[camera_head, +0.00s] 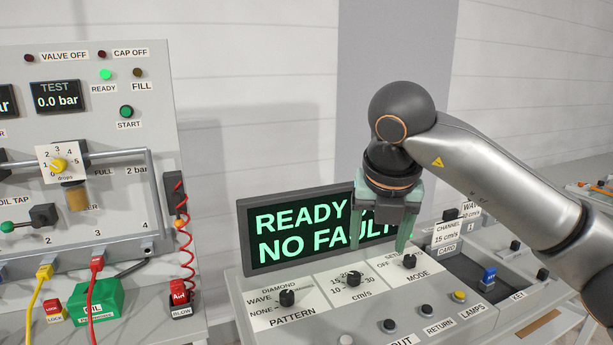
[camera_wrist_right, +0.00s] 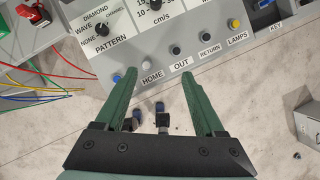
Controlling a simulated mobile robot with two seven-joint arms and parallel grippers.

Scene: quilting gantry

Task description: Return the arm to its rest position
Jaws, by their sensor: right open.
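My right arm comes in from the right in the head view. Its gripper (camera_head: 379,238) points down in front of the display and above the control console (camera_head: 365,328). The two green fingers are apart with nothing between them. The right wrist view shows the same open gripper (camera_wrist_right: 158,80), its fingers reaching toward the console's front edge, near the HOME and OUT labels. No object is held. The fingers appear apart from the console. My left gripper is not in view.
The display (camera_head: 290,228) reads READY and NO FAULT, partly hidden by my gripper. The console carries a PATTERN knob (camera_head: 287,298), a speed knob (camera_head: 353,279) and several buttons. A valve panel (camera_head: 100,215) with hoses stands at left. Small items lie on the floor below the console.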

